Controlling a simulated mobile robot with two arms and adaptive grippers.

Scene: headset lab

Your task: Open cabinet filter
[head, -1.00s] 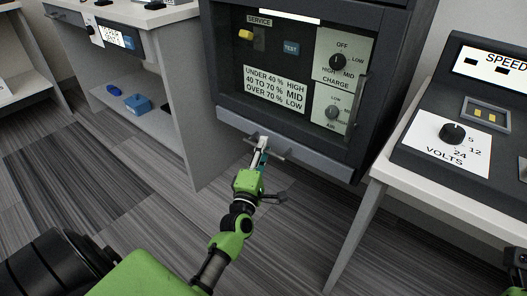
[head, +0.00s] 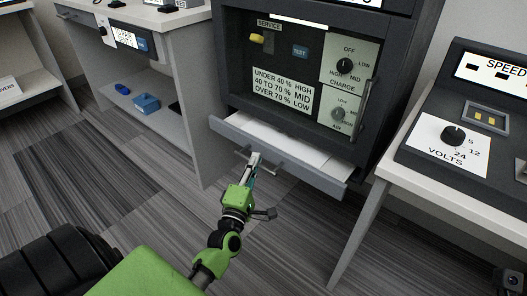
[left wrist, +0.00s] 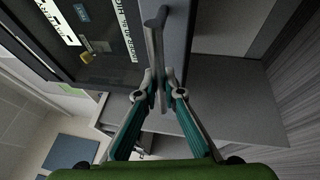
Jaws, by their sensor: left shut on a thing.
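The dark cabinet (head: 228,60) stands at the centre of the head view, its panel behind a glass door. Below the panel, a grey filter drawer (head: 290,165) stands partly out, with a pale surface (head: 290,138) showing inside. The drawer front carries a bar handle (head: 278,168). My left gripper (head: 253,162) is shut on this handle, near its left end. In the left wrist view the fingers (left wrist: 160,88) close on the handle bar (left wrist: 153,45) from both sides. My right gripper is not clearly in view; only a dark part of my own shows at the lower right corner.
A bench with the VOLTS dial (head: 453,135) stands close on the right. A grey desk (head: 180,60) with a blue box (head: 147,103) on its shelf is at left. The striped floor (head: 110,165) before the cabinet is clear.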

